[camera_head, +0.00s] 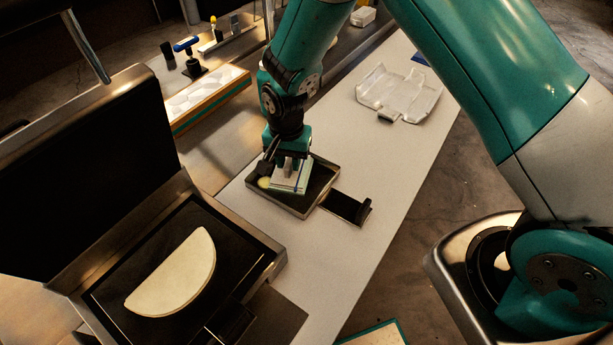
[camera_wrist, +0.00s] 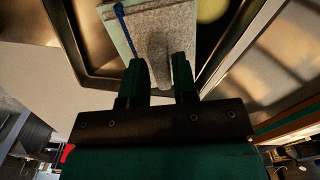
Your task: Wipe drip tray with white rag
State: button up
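The drip tray (camera_head: 285,207) is a shallow dark pan with a metal rim on the pale counter; its rim also shows in the wrist view (camera_wrist: 62,42). The white rag (camera_head: 285,184) is a folded pad with a blue stripe and a greenish edge, over the tray's floor. In the wrist view the rag (camera_wrist: 178,20) has a raised ridge between my fingers. My gripper (camera_head: 290,163) points down over the tray, its fingers (camera_wrist: 160,75) closed on that ridge. Whether the rag's underside touches the floor is hidden. A pale yellow round spot (camera_head: 264,183) lies beside the rag.
An open griddle (camera_head: 240,245) with a folded tortilla (camera_head: 175,275) stands at lower left. A dark handled piece (camera_head: 348,207) lies right of the tray. A crumpled clear tray (camera_head: 400,95) lies farther back. An orange-edged box (camera_head: 205,100) stands at upper left.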

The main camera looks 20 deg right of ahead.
aim_at(276, 176)
jog(key=shift+r, duration=0.1)
grip_shut()
jog(key=shift+a, duration=0.1)
jog(key=shift+s+a, duration=0.2)
jog(key=shift+a, duration=0.7)
jog(key=shift+s+a, duration=0.2)
jog(key=shift+a, duration=0.65)
jog(key=shift+w+d, duration=0.75)
jog(key=shift+d, duration=0.3)
jog(key=shift+s+a, duration=0.15)
jog(key=shift+s, duration=0.05)
